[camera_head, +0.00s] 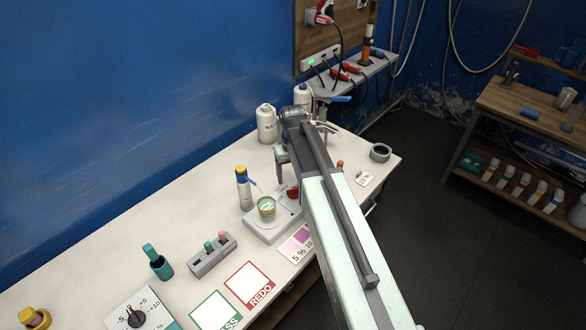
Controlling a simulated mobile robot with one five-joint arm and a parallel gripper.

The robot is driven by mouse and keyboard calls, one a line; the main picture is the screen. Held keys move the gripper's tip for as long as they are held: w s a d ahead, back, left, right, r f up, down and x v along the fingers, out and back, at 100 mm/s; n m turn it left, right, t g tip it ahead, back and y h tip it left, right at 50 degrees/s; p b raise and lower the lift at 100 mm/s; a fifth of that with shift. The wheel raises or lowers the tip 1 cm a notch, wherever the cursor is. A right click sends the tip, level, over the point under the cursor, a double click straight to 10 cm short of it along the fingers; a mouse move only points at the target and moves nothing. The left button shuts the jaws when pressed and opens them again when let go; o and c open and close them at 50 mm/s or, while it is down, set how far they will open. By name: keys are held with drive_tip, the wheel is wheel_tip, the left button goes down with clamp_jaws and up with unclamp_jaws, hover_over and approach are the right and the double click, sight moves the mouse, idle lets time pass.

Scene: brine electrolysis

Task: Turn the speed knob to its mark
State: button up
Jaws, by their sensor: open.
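My arm reaches from the lower right across the bench. My gripper (283,163) is at its far end, above the back part of the bench; its fingers are partly hidden by the arm. It is open, and I see nothing between its fingers. A pale stirrer-like base (265,236) stands below it, with a cup (266,208) on top. A red knob-like part (293,191) shows at its right side, partly hidden by my arm. A black dial knob (136,316) sits on a white scale plate at the bottom left.
White bottles (266,125) stand behind. A tape roll (380,152) lies at right. The blue wall bounds the bench.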

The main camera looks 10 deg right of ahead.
sight(294, 188)
drive_tip(key=shift+w+d, duration=0.1)
drive_tip(key=shift+w, duration=0.05)
drive_tip(key=shift+d+f+b, duration=0.1)
drive_tip(key=shift+f+b, duration=0.25)
drive_tip(key=shift+b, duration=0.2)
wheel_tip(294, 188, down, 7)
drive_tip(key=b, duration=0.7)
drive_tip(key=shift+f, duration=0.1)
drive_tip(key=c, duration=1.4)
drive_tip(key=shift+o, duration=0.2)
drive_tip(key=shift+d, duration=0.15)
